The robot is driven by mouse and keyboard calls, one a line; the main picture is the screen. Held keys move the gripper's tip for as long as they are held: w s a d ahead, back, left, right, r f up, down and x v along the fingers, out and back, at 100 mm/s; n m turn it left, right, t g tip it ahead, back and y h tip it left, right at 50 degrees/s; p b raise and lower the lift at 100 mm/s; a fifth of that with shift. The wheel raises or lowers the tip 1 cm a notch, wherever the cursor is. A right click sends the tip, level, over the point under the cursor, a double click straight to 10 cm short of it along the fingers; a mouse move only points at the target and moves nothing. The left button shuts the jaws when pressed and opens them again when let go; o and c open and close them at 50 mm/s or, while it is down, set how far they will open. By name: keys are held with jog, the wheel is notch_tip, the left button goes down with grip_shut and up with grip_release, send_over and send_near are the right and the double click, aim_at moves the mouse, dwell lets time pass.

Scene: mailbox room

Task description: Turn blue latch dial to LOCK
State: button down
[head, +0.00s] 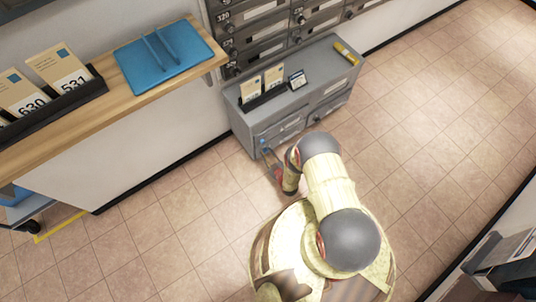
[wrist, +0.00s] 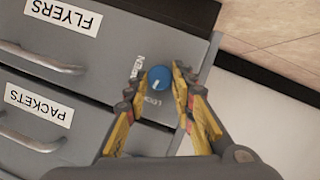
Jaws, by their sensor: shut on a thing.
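The blue latch dial (wrist: 158,78) is on the grey front of a drawer cabinet in the wrist view. Its short white mark points down in the picture, roughly toward the lower label, which seems to read LOCK (wrist: 152,100). Another small label (wrist: 137,67), hard to read, is left of the dial. My gripper (wrist: 157,82) has its yellow and black fingers on either side of the dial, shut on it. In the head view my gripper (head: 272,165) is at the left of the low grey cabinet's front (head: 318,105), and the dial cannot be made out clearly.
Drawers labelled FLYERS (wrist: 64,14) and PACKETS (wrist: 38,106) have protruding handles left of the dial. Envelopes (head: 262,83) and a yellow item (head: 346,52) are on the cabinet top. A wooden counter (head: 110,88) is at left. The tiled floor (head: 430,120) is clear at right.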

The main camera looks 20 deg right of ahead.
jog(key=shift+a+f+n+t+h, duration=0.1)
jog(key=shift+n+t+h, duration=0.2)
jog(key=shift+n+h, duration=0.35)
jog(key=shift+n, duration=0.25)
jog(key=c, duration=1.5)
grip_release()
jog(key=v, duration=0.7)
jog(key=shift+s, duration=0.25)
